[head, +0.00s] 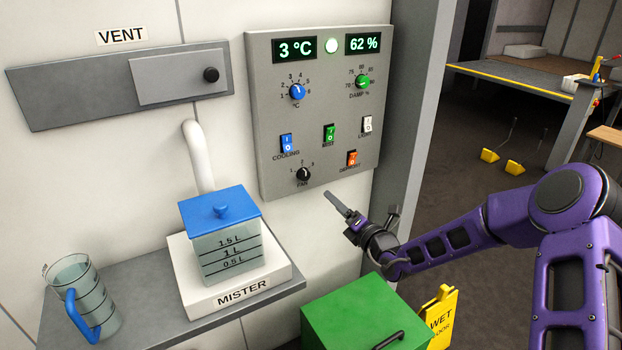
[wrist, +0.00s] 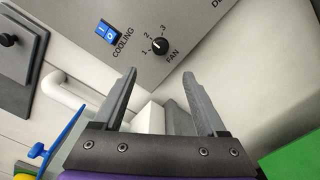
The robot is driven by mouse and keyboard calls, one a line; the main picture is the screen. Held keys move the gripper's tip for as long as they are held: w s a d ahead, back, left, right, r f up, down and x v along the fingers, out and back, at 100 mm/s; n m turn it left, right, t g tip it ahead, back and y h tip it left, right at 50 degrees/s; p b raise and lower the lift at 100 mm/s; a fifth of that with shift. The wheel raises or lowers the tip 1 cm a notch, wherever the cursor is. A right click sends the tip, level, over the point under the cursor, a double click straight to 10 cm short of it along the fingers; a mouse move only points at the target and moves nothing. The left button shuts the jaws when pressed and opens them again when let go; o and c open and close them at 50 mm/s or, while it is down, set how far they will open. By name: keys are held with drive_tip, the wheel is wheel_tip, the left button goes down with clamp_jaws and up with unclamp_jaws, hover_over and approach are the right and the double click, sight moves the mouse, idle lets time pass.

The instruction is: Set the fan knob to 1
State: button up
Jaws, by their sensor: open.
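The fan knob (head: 303,174) is a small black dial at the bottom left of the grey control panel (head: 262,120), with numbers around its top. In the wrist view the knob (wrist: 160,46) shows the marks 1, 2 and 3; its pale pointer appears to lean toward 2, though it is small. My gripper (head: 342,206) is below and to the right of the knob in the head view, apart from the panel. In the wrist view my gripper (wrist: 160,74) has its two fingers spread and empty, with the knob beyond the tips.
The blue cooling switch (head: 287,143), green mist switch (head: 329,134) and orange defrost switch (head: 352,158) sit near the knob. The blue-lidded mister (head: 222,245) and a jug (head: 85,290) stand on the shelf. A green box (head: 350,310) is below my gripper.

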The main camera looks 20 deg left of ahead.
sight(306, 176)
drive_tip(key=x, duration=1.4)
drive_tip(key=shift+w+a, duration=0.2)
drive_tip(key=shift+a, duration=0.15)
drive_tip(key=shift+c, duration=0.2)
clamp_jaws()
